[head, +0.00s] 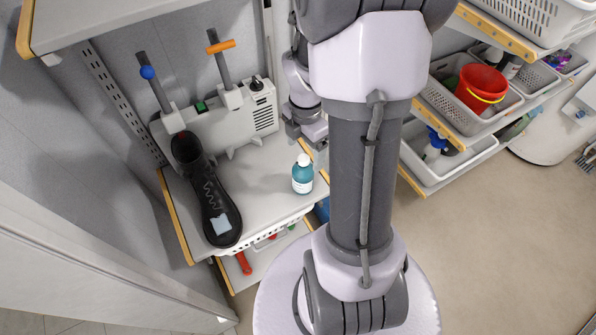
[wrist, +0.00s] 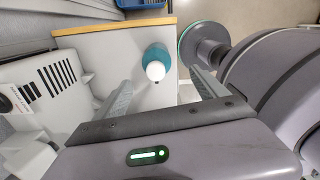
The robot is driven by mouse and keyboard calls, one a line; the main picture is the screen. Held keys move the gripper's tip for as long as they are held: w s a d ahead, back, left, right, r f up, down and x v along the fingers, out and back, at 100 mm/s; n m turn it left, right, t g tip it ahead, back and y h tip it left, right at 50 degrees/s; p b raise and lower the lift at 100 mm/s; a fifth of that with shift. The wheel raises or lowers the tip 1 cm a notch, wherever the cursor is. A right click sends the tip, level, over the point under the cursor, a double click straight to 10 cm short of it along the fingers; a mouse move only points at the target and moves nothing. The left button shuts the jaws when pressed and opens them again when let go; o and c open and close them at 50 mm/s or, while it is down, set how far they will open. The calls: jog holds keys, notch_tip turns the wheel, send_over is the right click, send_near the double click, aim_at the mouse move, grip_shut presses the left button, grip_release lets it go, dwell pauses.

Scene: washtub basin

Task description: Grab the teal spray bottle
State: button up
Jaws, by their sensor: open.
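The teal spray bottle (head: 302,175) stands upright on a grey shelf (head: 262,195), with a white cap and a pale label. In the wrist view the bottle (wrist: 156,63) is seen from above, cap toward the camera, on the bare shelf top. My gripper (wrist: 160,85) is open in the wrist view, its two fingers apart on either side below the bottle. The bottle appears just beyond the fingertips, between their lines, and nothing is held.
Behind is a white boot-dryer unit (head: 235,120) with upright posts. Baskets, one with a red bucket (head: 482,88), fill shelves at right. A blue bin (wrist: 140,3) shows beyond the shelf edge.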

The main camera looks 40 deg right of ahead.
aim_at(304, 160)
notch_tip(304, 160, down, 5)
jog(key=shift+f+b, duration=0.1)
jog(key=shift+b, duration=0.45)
jog(key=f, duration=0.1)
jog(key=f+b, duration=0.1)
jog(key=f, duration=0.1)
jog(key=f+b, duration=0.1)
jog(key=f, duration=0.1)
jog(key=shift+w+d, duration=0.2)
jog(key=shift+w, duration=0.15)
grip_shut()
